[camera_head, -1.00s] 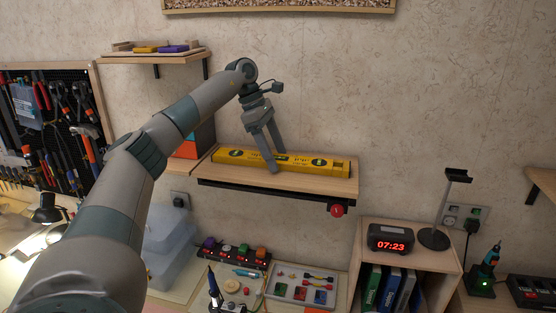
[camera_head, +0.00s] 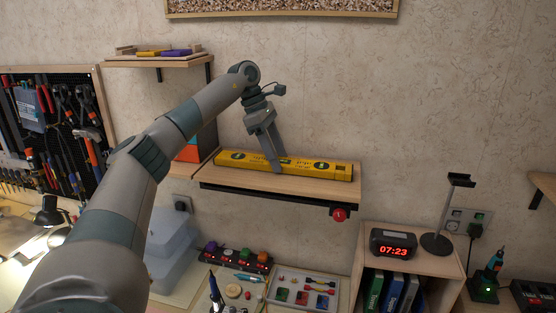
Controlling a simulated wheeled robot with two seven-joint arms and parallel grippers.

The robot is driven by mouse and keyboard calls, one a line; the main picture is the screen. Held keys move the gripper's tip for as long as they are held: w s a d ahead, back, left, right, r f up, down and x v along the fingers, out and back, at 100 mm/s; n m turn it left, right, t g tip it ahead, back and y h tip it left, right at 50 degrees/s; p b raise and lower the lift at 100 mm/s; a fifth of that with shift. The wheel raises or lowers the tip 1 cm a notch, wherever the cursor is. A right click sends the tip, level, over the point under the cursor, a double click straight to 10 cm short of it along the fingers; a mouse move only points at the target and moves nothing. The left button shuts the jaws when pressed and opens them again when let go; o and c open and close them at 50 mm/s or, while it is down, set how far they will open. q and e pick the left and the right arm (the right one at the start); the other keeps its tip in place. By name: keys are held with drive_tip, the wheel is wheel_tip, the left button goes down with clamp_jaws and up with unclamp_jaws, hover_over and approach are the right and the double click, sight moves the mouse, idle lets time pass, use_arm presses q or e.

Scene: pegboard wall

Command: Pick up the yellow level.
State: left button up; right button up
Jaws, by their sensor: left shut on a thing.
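The yellow level (camera_head: 320,169) lies lengthwise on the wooden wall shelf (camera_head: 225,178) in the middle of the head view. My left gripper (camera_head: 275,164) reaches down from above and is shut on the level, left of its middle. One finger shows in front of the level's face; the other finger is mostly hidden. The level still appears to rest on the shelf. My right gripper is not in view.
A red knob (camera_head: 338,214) hangs under the shelf's right front. An orange and dark box (camera_head: 195,145) stands left of the shelf. Below are a digital clock (camera_head: 393,244) and a headphone stand (camera_head: 447,215).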

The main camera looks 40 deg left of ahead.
sight(286, 162)
use_arm(q)
drive_tip(key=shift+r+b, duration=0.35)
drive_tip(key=shift+r, duration=0.2)
wheel_tip(286, 162, up, 3)
drive_tip(key=shift+d+f+b, duration=0.15)
drive_tip(key=shift+f+b, duration=0.05)
drive_tip(key=shift+b, duration=0.6)
drive_tip(key=s+d+r+b, duration=0.1)
drive_tip(key=d+r+b, duration=0.3)
drive_tip(key=d+r, duration=0.3)
drive_tip(key=d, duration=0.4)
drive_tip(key=shift+s, duration=0.4)
drive_tip(key=shift+d, duration=0.1)
